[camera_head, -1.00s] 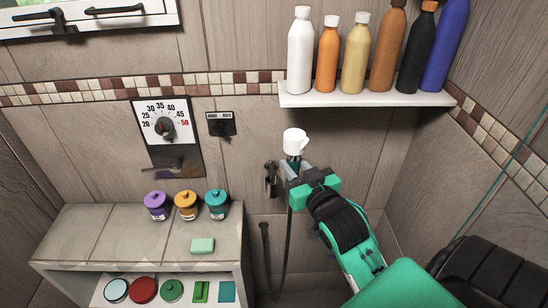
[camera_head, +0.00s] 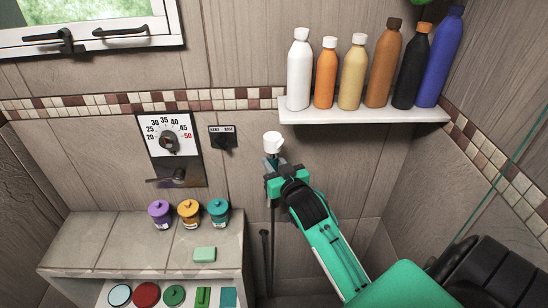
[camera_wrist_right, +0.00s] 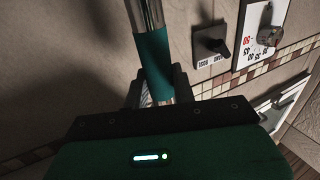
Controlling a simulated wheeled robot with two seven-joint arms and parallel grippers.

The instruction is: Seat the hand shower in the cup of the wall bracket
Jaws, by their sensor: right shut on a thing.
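The hand shower (camera_head: 273,142) has a white head and stands roughly upright in the head view, in front of the wall. My right gripper (camera_head: 273,170) is shut on its handle below the head. In the right wrist view the handle (camera_wrist_right: 153,55) shows as a chrome and teal bar between the fingers. The wall bracket is hidden behind my right gripper and the hand shower, so I cannot tell whether the handle touches the cup. My left gripper is not in view.
A white shelf (camera_head: 365,115) with several bottles is above and right of my right gripper. A temperature dial (camera_head: 168,141) and a small switch (camera_head: 223,139) are on the wall to the left. A tiled bench (camera_head: 110,244) holds jars (camera_head: 189,212) and soap (camera_head: 204,254).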

